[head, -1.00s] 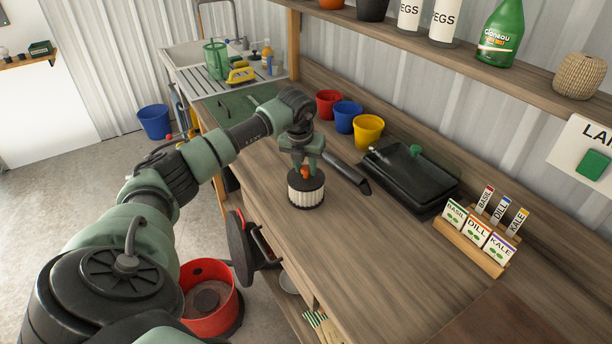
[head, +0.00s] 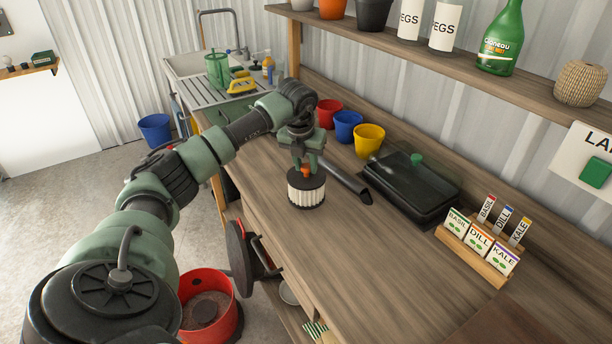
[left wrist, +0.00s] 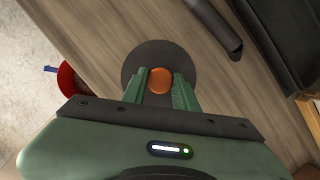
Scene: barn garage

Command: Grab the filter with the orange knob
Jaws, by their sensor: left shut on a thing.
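The filter (head: 306,192) is a short cylinder with white pleated sides and dark top and bottom discs. It stands upright on the wooden workbench or just above it; I cannot tell which. Its orange knob (head: 306,171) sits on top. My left gripper (head: 307,167) is above the filter and shut on the knob. In the left wrist view the knob (left wrist: 160,80) lies between the two green fingers, with the filter's dark disc (left wrist: 160,55) beneath. My right gripper is not in view.
A black nozzle tube (head: 347,180) lies close to the right of the filter. A black lidded tray (head: 408,187), coloured pots (head: 349,126) and a seed packet rack (head: 478,245) stand on the bench (head: 390,270). A red bucket (head: 208,305) is on the floor. The front bench top is clear.

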